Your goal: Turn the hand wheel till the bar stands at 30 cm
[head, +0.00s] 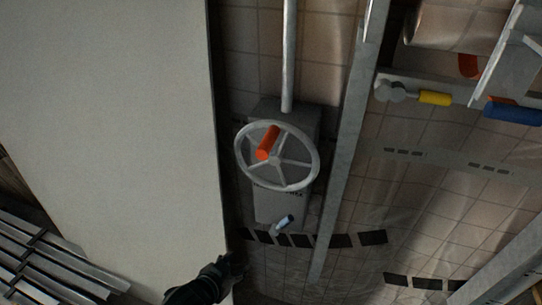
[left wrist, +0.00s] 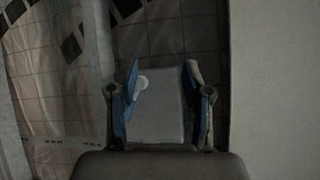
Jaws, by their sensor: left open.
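The hand wheel (head: 304,183) is a pale spoked ring with an orange handle (head: 268,142) at its upper left. It is mounted on a grey gearbox (head: 280,209) on the tiled wall. A pale upright rod (head: 288,55) rises from the gearbox. My left gripper (head: 238,262) is dark, below and left of the wheel, apart from it. In the left wrist view my left gripper (left wrist: 162,68) is open, with a grey box-like surface (left wrist: 158,115) behind its fingers. I cannot tell which part is the bar, and no height reading is legible. My right gripper is out of view.
A large pale panel (head: 110,110) fills the left side, its edge close to the wheel. A grey upright rail (head: 345,140) stands right of the wheel. Yellow (head: 434,98) and blue (head: 513,111) handles are at upper right. Metal slats (head: 40,260) lie at lower left.

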